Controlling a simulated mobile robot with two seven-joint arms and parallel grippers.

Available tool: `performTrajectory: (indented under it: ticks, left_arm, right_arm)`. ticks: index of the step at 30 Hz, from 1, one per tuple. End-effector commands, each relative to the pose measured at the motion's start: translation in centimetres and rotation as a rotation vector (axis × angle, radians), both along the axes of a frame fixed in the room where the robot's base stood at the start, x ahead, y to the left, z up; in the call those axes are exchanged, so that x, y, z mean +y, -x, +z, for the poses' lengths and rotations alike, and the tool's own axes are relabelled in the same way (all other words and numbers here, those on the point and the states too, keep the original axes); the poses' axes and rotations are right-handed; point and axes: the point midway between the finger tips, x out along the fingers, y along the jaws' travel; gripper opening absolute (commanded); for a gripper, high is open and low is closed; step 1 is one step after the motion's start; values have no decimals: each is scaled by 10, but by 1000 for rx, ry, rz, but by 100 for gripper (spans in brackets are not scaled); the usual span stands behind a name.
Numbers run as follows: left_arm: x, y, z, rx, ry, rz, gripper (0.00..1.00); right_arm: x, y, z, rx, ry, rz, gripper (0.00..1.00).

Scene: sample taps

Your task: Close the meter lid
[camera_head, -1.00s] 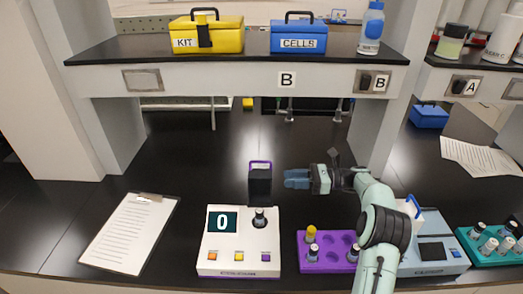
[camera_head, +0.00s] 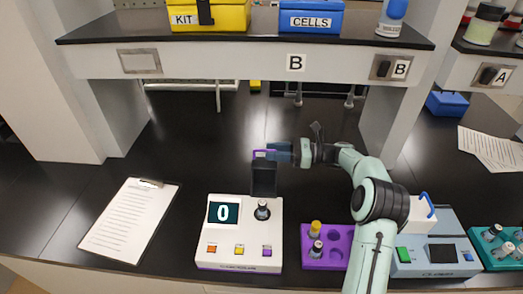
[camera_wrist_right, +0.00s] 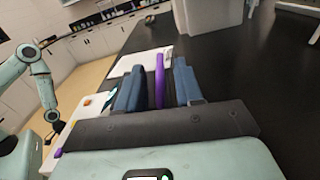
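The white meter (camera_head: 232,252), with a display reading 0 and a vial (camera_head: 262,209) standing on it, sits on the black bench. Its dark lid (camera_head: 264,180) stands raised at the back right of the meter. A purple bar (camera_head: 261,154) runs along the lid's top and also shows in the right wrist view (camera_wrist_right: 160,80). My right gripper (camera_head: 277,153) is at this top edge, coming from the right. In the wrist view its blue fingers (camera_wrist_right: 159,88) stand on either side of the bar, with gaps showing.
A purple rack (camera_head: 328,246) with vials stands right of the meter, beside a grey-blue device (camera_head: 437,246). A clipboard (camera_head: 130,222) lies to the left. The shelf (camera_head: 220,67) overhangs the back. The bench between clipboard and meter is clear.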

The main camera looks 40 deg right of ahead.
Motion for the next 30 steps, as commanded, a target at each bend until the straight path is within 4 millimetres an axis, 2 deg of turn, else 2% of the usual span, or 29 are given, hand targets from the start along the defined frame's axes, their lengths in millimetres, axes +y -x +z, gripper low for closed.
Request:
performTrajectory:
  ticks: [3,7,19,20,21,23,30]
  left_arm:
    - [0,-2,2,-2,0,0,43]
    - [0,-3,4,-4,0,-1,43]
    - [0,-3,4,-5,0,-1,43]
    - [0,-3,4,-4,0,-1,43]
    - [0,-3,4,-4,0,-1,43]
    - [0,-3,4,-4,0,-1,43]
    - [0,-3,3,-3,0,0,43]
  right_arm:
    - [17,-14,1,-1,-2,3,36]
    - [27,-23,1,-1,-2,1,36]
    - [33,-28,0,-1,-1,0,36]
    - [33,-28,0,-1,-1,0,29]
    - [33,-28,0,-1,-1,0,16]
    - [33,-28,0,-1,-1,0,0]
    - [33,-28,0,-4,3,-1,0]
